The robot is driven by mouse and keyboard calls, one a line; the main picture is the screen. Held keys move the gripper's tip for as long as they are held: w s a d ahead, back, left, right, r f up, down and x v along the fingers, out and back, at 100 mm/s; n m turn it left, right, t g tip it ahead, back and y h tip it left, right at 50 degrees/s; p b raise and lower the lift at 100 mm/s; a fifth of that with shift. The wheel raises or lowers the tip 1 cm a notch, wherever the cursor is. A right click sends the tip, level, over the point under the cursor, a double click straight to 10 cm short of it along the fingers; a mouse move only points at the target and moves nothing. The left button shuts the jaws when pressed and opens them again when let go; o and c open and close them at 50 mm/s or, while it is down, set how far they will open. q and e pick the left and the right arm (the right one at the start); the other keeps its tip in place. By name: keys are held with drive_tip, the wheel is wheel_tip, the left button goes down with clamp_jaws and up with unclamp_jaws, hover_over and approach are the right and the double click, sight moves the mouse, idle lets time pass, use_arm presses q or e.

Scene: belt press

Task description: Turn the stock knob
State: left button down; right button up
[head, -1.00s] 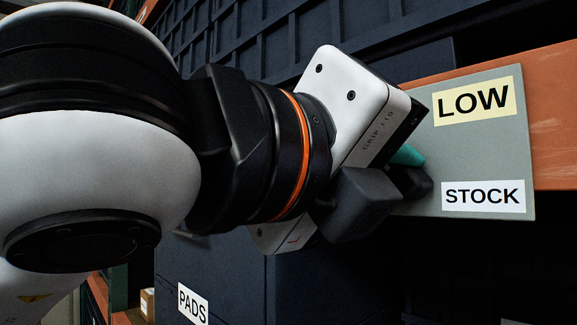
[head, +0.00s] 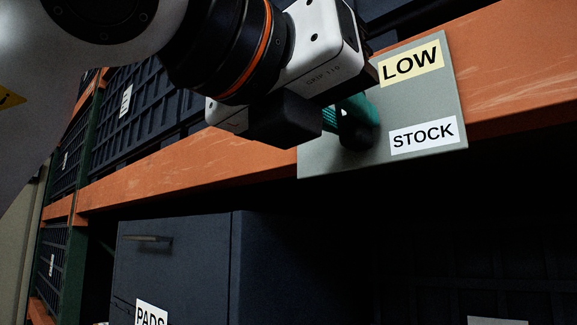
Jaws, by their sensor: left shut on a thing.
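The stock knob (head: 360,106) is teal and sits on a grey panel (head: 330,162) with a yellow "LOW" label (head: 411,63) and a white "STOCK" label (head: 423,135). My left gripper (head: 346,121) comes in from the upper left and is shut on the knob. Its dark fingers and white body hide much of the knob and the panel's left part. Which way the knob points is hard to tell. My right gripper is out of view.
The panel is fixed to an orange shelf beam (head: 190,172) that crosses the view. Below the beam stands a dark cabinet (head: 175,250) with a handle and a "PADS" label (head: 151,313). Dark bins (head: 150,105) fill the shelf behind. The space below the panel is dark.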

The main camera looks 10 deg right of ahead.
use_arm(q)
drive_tip(key=m+b, duration=0.1)
drive_tip(key=m, duration=0.3)
drive_tip(key=shift+s+m, duration=0.1)
drive_tip(key=shift+m, duration=0.2)
drive_tip(key=m+b, duration=0.1)
drive_tip(key=m, duration=0.4)
drive_tip(key=shift+s+d, duration=0.1)
drive_tip(key=shift+m, duration=0.3)
drive_tip(key=c, duration=1.3)
unclamp_jaws()
drive_tip(key=shift+f, duration=0.1)
drive_tip(key=shift+b+v, duration=2)
drive_tip(key=shift+v, duration=4)
